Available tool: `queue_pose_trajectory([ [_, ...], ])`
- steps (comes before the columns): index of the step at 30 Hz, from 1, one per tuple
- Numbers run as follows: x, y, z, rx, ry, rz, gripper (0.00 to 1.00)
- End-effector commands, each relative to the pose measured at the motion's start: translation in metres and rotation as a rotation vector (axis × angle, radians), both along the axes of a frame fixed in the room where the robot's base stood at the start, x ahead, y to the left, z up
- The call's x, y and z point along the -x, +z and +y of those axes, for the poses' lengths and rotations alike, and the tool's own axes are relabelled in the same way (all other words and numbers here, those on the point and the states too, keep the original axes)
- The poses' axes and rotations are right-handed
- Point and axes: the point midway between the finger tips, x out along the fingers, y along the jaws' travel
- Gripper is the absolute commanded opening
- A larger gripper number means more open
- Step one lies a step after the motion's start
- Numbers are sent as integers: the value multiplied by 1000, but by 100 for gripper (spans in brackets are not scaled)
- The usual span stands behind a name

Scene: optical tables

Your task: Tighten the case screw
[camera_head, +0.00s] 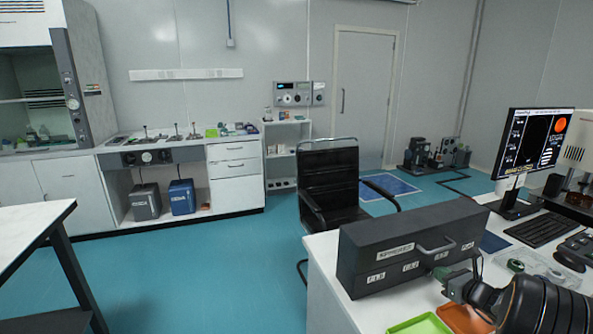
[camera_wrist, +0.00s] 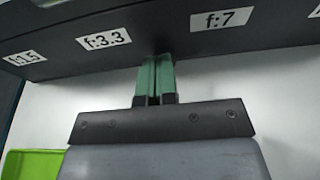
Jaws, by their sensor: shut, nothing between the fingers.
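A long dark case (camera_head: 365,252) with a grey handle and white labels lies on the white table at the right of the head view. Its labelled front, with "f:3.3" and "f:7", crosses the top of the wrist view (camera_wrist: 165,50). My gripper (camera_head: 447,275) is in front of the case's right part. In the wrist view, its green fingers (camera_wrist: 155,75) are together and empty, pointing at the front between those two labels. I cannot tell whether the fingertips touch the case. I cannot make out the case screw in either view.
A green tray (camera_head: 420,325) and an orange tray (camera_head: 465,319) lie near my arm. A clear tray (camera_head: 545,268), a keyboard (camera_head: 540,229) and a monitor (camera_head: 533,150) stand to the right. A black chair (camera_head: 330,175) is behind the table. Open floor (camera_head: 200,280) is at left.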

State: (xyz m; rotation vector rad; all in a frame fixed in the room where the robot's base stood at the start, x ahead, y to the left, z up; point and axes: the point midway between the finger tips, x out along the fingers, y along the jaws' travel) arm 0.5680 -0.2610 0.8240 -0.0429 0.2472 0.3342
Motion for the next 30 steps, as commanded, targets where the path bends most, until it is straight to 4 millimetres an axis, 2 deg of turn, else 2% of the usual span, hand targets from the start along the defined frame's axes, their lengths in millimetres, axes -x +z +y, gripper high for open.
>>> queue_pose_trajectory([
  [9, -21, -1, 8, 0, 1, 0, 0],
  [30, -27, 2, 13, 1, 8, -9, 0],
])
